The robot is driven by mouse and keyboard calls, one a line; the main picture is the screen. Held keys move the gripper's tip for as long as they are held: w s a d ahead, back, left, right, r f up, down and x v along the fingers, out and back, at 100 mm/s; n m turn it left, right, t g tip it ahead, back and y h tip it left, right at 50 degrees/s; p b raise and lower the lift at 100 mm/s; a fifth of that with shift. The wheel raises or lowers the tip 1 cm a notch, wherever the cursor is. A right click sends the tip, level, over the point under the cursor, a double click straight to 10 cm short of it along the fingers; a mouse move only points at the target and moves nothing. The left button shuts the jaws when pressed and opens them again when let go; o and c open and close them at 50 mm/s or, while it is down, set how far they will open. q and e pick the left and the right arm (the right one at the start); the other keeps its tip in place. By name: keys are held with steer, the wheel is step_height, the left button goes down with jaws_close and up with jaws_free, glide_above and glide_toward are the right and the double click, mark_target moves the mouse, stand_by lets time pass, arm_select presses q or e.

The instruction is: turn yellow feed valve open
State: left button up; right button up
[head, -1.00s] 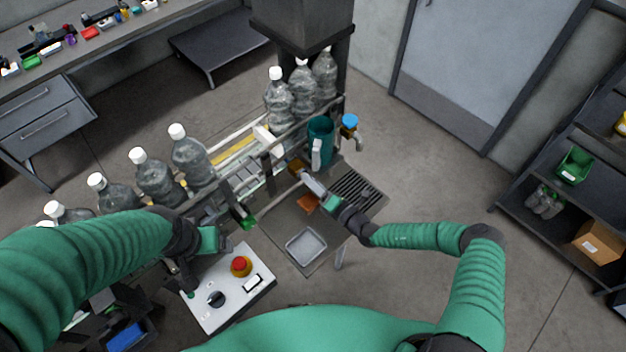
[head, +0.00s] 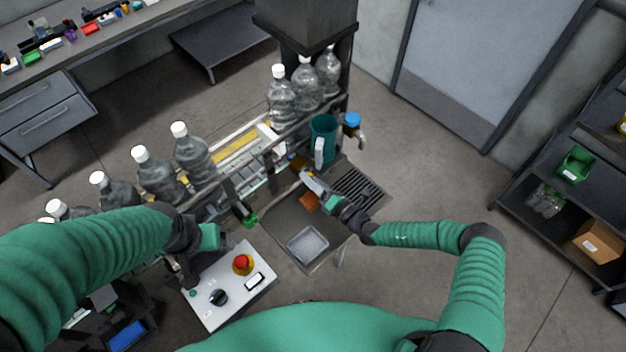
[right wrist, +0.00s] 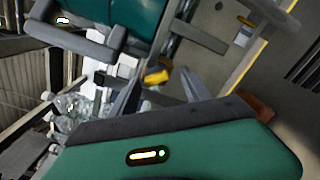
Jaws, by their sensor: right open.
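The yellow valve handle (right wrist: 157,77) shows in the right wrist view, just beyond and between the fingers of my right gripper (right wrist: 158,88). The fingers stand apart, and I cannot tell whether either touches the handle. In the head view my right gripper (head: 308,178) reaches to the machine's near side, below the teal tank (head: 323,138); the valve is largely hidden there. My left gripper (head: 182,272) hangs by the left edge of the control box, and its jaws are too dark to read.
A conveyor with several clear bottles (head: 193,152) runs behind the valve area. A grey tray (head: 307,244) and an orange block (head: 309,201) lie on the side table. The control box (head: 230,286) has a red button (head: 241,262). A blue-topped tap (head: 352,121) stands beside the tank.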

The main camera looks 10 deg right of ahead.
steer(key=b+v, duration=0.5)
steer(key=v, duration=1.2)
steer(key=shift+b, duration=0.4)
steer(key=shift+w, duration=0.1)
